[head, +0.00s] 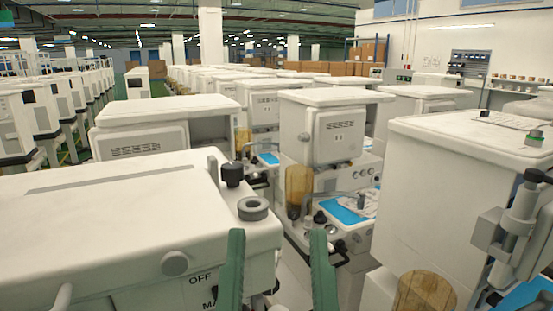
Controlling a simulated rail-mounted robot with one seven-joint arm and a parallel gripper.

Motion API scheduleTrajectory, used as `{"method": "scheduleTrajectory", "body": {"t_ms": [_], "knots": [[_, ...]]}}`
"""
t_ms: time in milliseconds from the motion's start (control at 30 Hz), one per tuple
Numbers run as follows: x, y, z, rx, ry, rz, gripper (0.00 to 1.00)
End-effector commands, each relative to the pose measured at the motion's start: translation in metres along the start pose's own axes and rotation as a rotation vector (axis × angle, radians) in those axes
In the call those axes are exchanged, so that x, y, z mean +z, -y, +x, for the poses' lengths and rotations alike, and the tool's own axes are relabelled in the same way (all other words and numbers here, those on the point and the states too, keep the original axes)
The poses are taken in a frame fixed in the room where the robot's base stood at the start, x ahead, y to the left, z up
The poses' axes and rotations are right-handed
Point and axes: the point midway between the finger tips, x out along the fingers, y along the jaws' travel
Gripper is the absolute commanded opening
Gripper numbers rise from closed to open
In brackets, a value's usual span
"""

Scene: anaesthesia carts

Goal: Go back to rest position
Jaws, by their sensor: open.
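My gripper (277,275) shows at the bottom middle of the head view as two green fingers. The fingers stand apart with a clear gap between them, and nothing is held. The left finger is in front of the right edge of a white anaesthesia cart (120,220) with "OFF" lettering on its side. The right finger is in front of the floor and lower parts of the carts behind. The rest of my arm is out of view.
A white cart (455,185) with a grey bracket (510,235) stands close at right. Another cart (335,130) with a blue tray top (345,213) stands ahead. A narrow floor gap lies between them. Rows of carts and cardboard boxes (365,52) fill the back.

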Motion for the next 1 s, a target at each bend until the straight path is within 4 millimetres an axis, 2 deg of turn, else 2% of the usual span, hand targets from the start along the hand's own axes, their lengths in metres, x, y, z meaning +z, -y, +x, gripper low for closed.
{"method": "scheduleTrajectory", "body": {"t_ms": [33,167,400,500,600,767,1000], "knots": [[-0.029,0.001,0.02,-0.001,0.0,0.001,0.43],[-0.074,0.002,0.051,-0.002,-0.001,0.003,0.43],[-0.177,0.004,0.123,-0.007,0.0,0.008,0.43],[-0.215,0.005,0.149,-0.009,0.001,0.011,0.43],[-0.242,0.006,0.167,-0.01,0.001,0.013,0.43],[-0.26,0.006,0.18,-0.012,0.002,0.015,0.43],[-0.258,0.006,0.178,-0.012,0.001,0.015,0.43]]}}
